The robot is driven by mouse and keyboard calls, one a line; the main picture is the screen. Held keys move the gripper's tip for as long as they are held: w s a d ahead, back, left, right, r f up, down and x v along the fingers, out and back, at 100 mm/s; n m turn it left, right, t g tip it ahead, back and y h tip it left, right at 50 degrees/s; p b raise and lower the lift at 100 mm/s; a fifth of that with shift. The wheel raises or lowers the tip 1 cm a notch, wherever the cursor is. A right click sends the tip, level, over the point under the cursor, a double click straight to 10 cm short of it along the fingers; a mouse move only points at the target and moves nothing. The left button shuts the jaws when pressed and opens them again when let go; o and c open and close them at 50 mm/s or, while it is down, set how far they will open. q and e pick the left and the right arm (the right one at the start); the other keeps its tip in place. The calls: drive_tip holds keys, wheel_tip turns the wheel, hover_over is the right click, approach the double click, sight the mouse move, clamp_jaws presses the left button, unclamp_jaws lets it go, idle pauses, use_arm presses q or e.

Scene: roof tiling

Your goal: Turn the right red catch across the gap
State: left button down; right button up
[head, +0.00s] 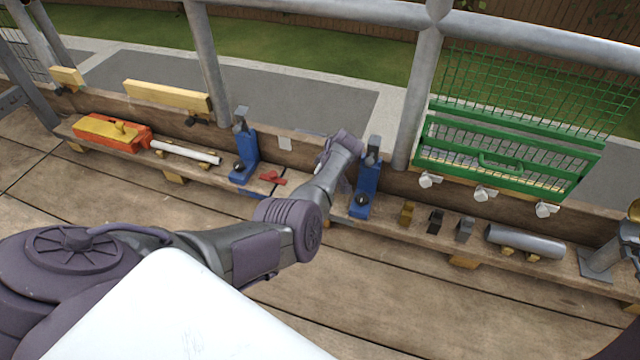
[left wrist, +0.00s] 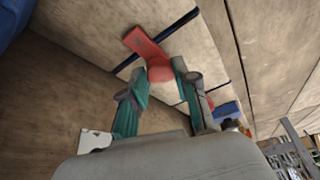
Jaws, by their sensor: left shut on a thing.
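A red catch (left wrist: 150,46) shows in the left wrist view, with a flat arm and a rounded knob. Its arm lies over a dark line in the wooden board (left wrist: 95,28), pointing up and left. My left gripper (left wrist: 167,74) is shut on the knob between teal-padded fingers. In the head view my own arm hides these fingertips. A red catch (head: 272,178) shows there on the low plank, left of my forearm, beside a thin dark line. I cannot tell whether it is the held one. My right gripper is not in view.
Blue clamps (head: 246,158) and (head: 365,190) stand on either side of my left wrist. An orange box (head: 100,132) and a white tube (head: 186,153) lie left. Railing posts rise behind the plank.

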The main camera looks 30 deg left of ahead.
use_arm(q)
drive_tip(key=c, duration=0.9)
unclamp_jaws()
drive_tip(key=shift+o, duration=0.2)
drive_tip(key=shift+r, duration=0.1)
drive_tip(key=v, duration=1.1)
drive_tip(key=shift+r, duration=0.4)
